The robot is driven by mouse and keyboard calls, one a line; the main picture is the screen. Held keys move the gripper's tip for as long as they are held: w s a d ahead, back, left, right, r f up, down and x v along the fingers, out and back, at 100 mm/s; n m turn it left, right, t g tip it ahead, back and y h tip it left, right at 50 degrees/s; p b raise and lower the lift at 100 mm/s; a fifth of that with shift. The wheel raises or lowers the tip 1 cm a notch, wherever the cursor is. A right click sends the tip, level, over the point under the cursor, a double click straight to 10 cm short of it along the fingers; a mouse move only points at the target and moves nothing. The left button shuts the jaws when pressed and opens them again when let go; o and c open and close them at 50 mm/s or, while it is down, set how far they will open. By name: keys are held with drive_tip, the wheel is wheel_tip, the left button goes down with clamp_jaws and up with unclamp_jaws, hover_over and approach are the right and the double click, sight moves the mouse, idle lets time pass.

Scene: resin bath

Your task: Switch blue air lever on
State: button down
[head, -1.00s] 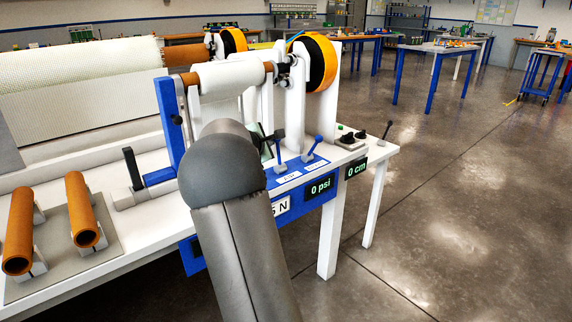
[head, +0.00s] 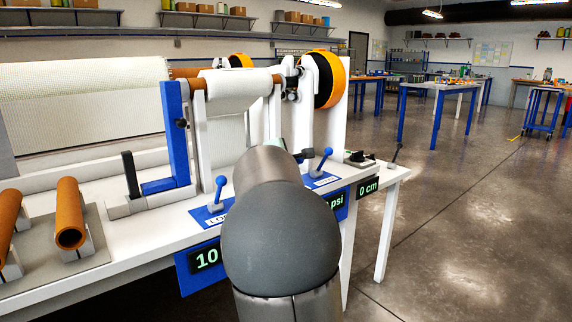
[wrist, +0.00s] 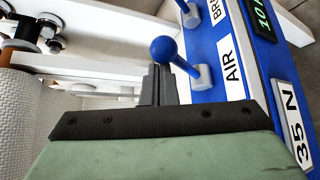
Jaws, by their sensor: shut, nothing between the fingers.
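The blue air lever (wrist: 163,49) has a round knob and a shaft rising from a grey base beside the white AIR label (wrist: 230,67) on the blue panel. My gripper (wrist: 156,72) is shut and empty, its dark fingertips right at the knob in the wrist view. I cannot tell whether they touch it. In the head view my arm hides the air lever and most of my gripper. A second blue lever (head: 320,160) stands to the right there; its base also shows beside the BRAKE label in the wrist view (wrist: 191,16).
A third blue lever (head: 217,194) stands on the left panel above a display reading 10 (head: 205,258). The white frame with its roller (head: 238,82) and orange-rimmed wheel (head: 328,79) stands behind. Orange tubes (head: 70,212) lie at left.

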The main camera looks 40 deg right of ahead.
drive_tip(key=shift+s+f, duration=0.15)
idle(0.4)
drive_tip(key=w+a, duration=0.2)
drive_tip(key=w, duration=0.2)
drive_tip(key=s+a, duration=0.6)
drive_tip(key=a, duration=0.1)
drive_tip(key=shift+a, duration=0.2)
drive_tip(key=shift+p, duration=0.4)
